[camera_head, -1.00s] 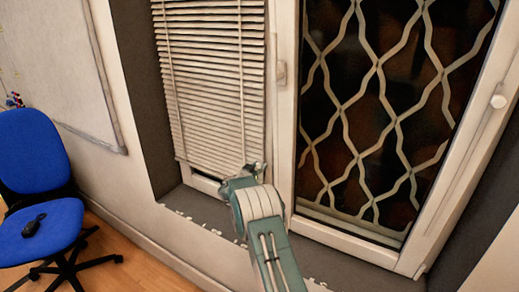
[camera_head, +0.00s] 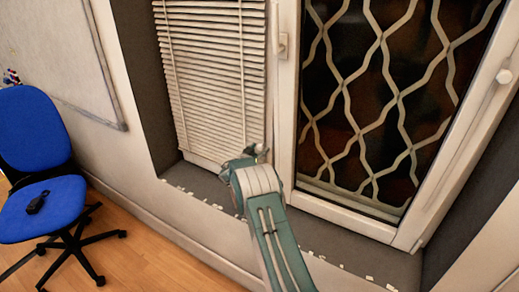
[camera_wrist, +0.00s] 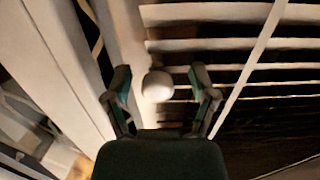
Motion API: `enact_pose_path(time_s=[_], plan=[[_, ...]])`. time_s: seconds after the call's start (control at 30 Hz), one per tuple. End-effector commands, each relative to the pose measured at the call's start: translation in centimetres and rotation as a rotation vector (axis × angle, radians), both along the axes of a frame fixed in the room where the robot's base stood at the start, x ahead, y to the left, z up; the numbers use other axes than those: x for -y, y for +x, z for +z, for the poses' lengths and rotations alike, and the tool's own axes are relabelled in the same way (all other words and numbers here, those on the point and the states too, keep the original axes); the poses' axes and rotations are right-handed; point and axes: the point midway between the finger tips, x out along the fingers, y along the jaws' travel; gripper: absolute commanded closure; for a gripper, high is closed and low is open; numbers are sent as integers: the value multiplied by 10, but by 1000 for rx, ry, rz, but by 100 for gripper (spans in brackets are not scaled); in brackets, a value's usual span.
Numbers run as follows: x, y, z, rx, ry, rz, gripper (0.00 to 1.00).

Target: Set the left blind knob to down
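A round white knob (camera_wrist: 157,86) sits between the fingers of my gripper (camera_wrist: 160,78) in the wrist view. The fingers are spread, with a visible gap on each side of the knob. In the head view my gripper (camera_head: 256,152) is at the lower right corner of the left blind (camera_head: 205,80), by the window post; I cannot make out the knob clearly there. The blind's pale slats hang down close to the sill. Its slats also show behind the knob in the wrist view (camera_wrist: 215,45).
A second white knob (camera_head: 504,77) is on the right window frame. A window handle (camera_head: 283,45) is on the middle post. A dark sill (camera_head: 345,247) runs below the windows. A blue chair (camera_head: 45,205) with a dark object on it stands at the left.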

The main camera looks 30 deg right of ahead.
Motion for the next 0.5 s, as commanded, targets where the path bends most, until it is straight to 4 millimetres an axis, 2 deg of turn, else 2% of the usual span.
enact_pose_path(time_s=[0.27,0.5], plan=[[-4,-3,1,1,-1,-1,26],[-39,-21,1,0,0,1,26]])
